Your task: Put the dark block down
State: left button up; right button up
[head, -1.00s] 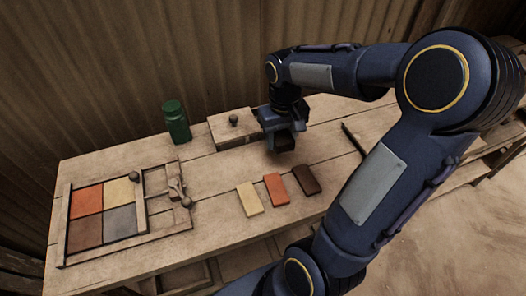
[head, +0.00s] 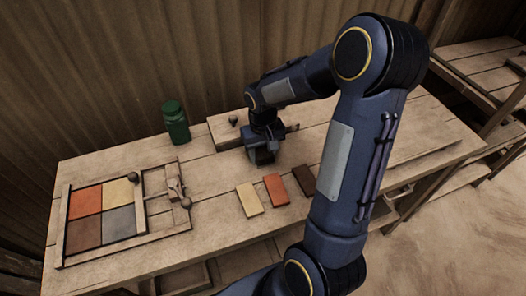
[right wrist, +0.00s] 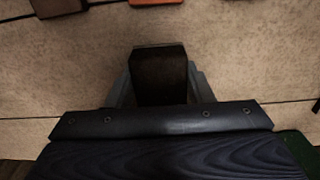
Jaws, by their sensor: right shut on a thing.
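My right gripper (head: 263,157) is low over the table, in front of the flat wooden box with a round knob (head: 222,127). It is shut on the dark block (right wrist: 158,75), which shows between the fingers in the right wrist view. In the head view the block is hard to tell from the dark gripper. I cannot tell whether its underside touches the table (head: 215,178). My left gripper is not in view.
A cream tile (head: 249,199), an orange tile (head: 276,189) and a dark brown tile (head: 304,180) lie in front of the gripper. A green jar (head: 176,122) stands at the back. A wooden frame (head: 66,215) with coloured tiles and a latch is at left.

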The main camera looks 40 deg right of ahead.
aim_at(263, 151)
jog(key=shift+f, duration=0.2)
jog(key=o, duration=1)
jog(key=shift+o, duration=0.2)
jog(key=shift+r, duration=0.1)
jog(key=shift+r, duration=0.3)
notch_tip(263, 151, up, 10)
jog(key=r+p, duration=0.1)
jog(key=s+a+r+n+t+y, duration=0.2)
jog(key=s+a+t, duration=0.3)
jog(key=s+a, duration=0.8)
jog(key=s+y, duration=0.1)
jog(key=s, duration=0.2)
jog(key=shift+s+r+t+y, duration=0.2)
jog(key=shift+t+y, duration=0.1)
jog(key=shift+y, duration=0.1)
